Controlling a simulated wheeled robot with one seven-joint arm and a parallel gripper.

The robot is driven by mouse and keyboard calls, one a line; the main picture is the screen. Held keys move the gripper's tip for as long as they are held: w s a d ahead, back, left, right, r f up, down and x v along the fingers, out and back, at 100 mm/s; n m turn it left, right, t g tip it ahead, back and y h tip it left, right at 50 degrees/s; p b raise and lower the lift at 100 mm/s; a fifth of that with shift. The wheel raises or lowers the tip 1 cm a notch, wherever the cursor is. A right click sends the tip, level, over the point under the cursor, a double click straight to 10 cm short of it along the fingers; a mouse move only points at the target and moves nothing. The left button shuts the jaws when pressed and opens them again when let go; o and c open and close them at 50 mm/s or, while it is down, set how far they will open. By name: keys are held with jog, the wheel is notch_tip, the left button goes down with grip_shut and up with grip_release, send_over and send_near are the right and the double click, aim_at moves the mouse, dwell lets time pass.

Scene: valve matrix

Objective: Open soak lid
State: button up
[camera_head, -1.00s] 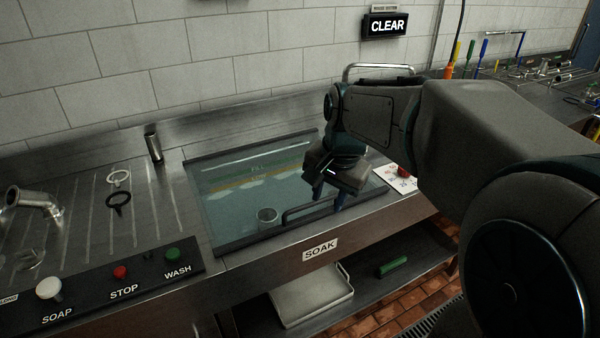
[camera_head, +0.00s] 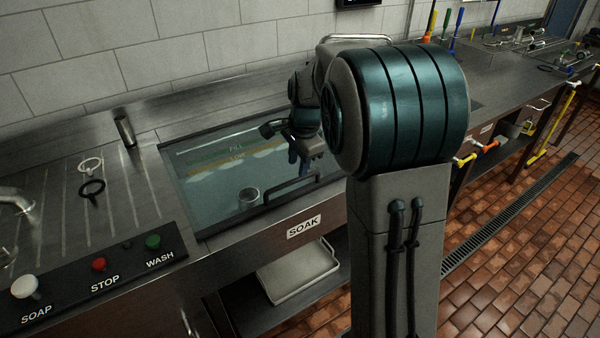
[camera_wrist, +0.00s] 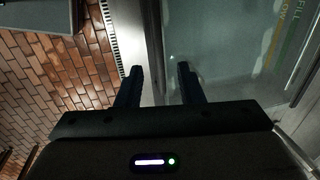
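The soak lid (camera_head: 215,190) is a clear, dark-framed pane lying flat over the tank beside the SOAK label (camera_head: 303,227). Its dark bar handle (camera_head: 290,190) runs along the front edge. My gripper (camera_head: 299,160) is above the right part of the lid, near the handle's right end; whether it touches is unclear. In the wrist view, my gripper's two fingers (camera_wrist: 160,70) are apart with nothing visible between them. The lid (camera_wrist: 228,60) shows there to the right of the fingers, and the handle cannot be made out.
A white tray (camera_head: 298,270) sits on the shelf below. Brick floor (camera_head: 520,270) is open at right.

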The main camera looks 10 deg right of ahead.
aim_at(297, 179)
jog(key=shift+w+a+f, duration=0.1)
jog(key=shift+w+f, duration=0.15)
jog(key=shift+f, duration=0.9)
jog(key=shift+w+a+f, duration=0.1)
jog(key=shift+w+f, duration=0.1)
jog(key=shift+f, duration=0.95)
jog(key=shift+d, duration=0.1)
grip_shut()
jog(key=shift+r, duration=0.15)
